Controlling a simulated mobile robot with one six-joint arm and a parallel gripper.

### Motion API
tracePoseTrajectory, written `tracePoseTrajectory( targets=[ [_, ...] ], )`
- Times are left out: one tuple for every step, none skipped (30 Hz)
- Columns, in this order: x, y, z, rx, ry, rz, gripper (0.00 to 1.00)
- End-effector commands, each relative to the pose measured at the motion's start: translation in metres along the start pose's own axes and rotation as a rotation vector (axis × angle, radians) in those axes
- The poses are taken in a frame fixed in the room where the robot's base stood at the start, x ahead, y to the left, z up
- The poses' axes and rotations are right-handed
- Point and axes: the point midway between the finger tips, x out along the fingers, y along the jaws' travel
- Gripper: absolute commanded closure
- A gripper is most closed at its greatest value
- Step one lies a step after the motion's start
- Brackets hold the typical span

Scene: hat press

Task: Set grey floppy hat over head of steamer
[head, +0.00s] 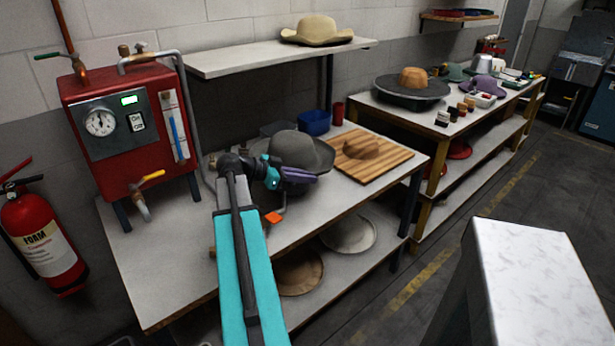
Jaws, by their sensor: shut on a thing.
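The grey floppy hat (295,148), with a rounded crown and drooping brim, is over the middle of the near bench. My gripper (298,178) is at the hat's near brim, its purple fingers shut on it; the exact grip is partly hidden. The red steamer boiler (125,135) stands at the bench's left end, with a dial, a green display and a pipe (185,90) running down its right side towards the hat. The steamer's head is not clearly visible; the hat and my arm cover that area. I cannot tell whether the hat rests on it or hangs above it.
A wooden board (375,172) with a brown hat-shaped block (362,147) lies right of the hat. A blue bowl (314,122) and red cup (338,113) stand behind. A shelf (270,57) with a tan hat (317,31) overhangs the back. An orange tag (273,218) lies near the front edge.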

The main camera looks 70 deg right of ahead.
Motion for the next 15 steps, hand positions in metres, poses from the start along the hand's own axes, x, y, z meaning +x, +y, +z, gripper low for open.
tracePoseTrajectory(
  targets=[
    [0.0003, 0.0000, 0.0004, 0.001, 0.001, 0.000, 1.00],
    [0.0003, 0.0000, 0.0007, 0.001, 0.001, 0.000, 1.00],
    [0.0005, 0.0000, 0.0010, 0.001, 0.001, 0.000, 1.00],
    [0.0006, 0.0000, 0.0012, 0.001, 0.001, 0.000, 1.00],
    [0.0007, 0.0000, 0.0014, 0.001, 0.001, 0.000, 1.00],
    [0.0008, 0.0000, 0.0017, 0.001, 0.001, 0.000, 1.00],
    [0.0009, 0.0000, 0.0019, 0.001, 0.001, 0.000, 1.00],
    [0.0010, -0.0001, 0.0021, 0.001, 0.001, 0.000, 1.00],
    [0.0011, 0.0000, 0.0024, 0.001, 0.001, 0.000, 1.00],
    [0.0011, 0.0000, 0.0023, 0.001, 0.001, 0.000, 0.90],
    [0.0010, 0.0000, 0.0020, 0.001, 0.001, 0.000, 0.84],
    [0.0010, 0.0000, 0.0020, 0.001, 0.000, 0.000, 0.78],
    [0.0010, 0.0000, 0.0020, 0.001, 0.000, 0.000, 0.73],
    [0.0010, 0.0000, 0.0020, 0.001, 0.000, 0.000, 0.69],
    [0.0010, 0.0001, 0.0021, 0.000, 0.000, 0.000, 0.69]
  ],
)
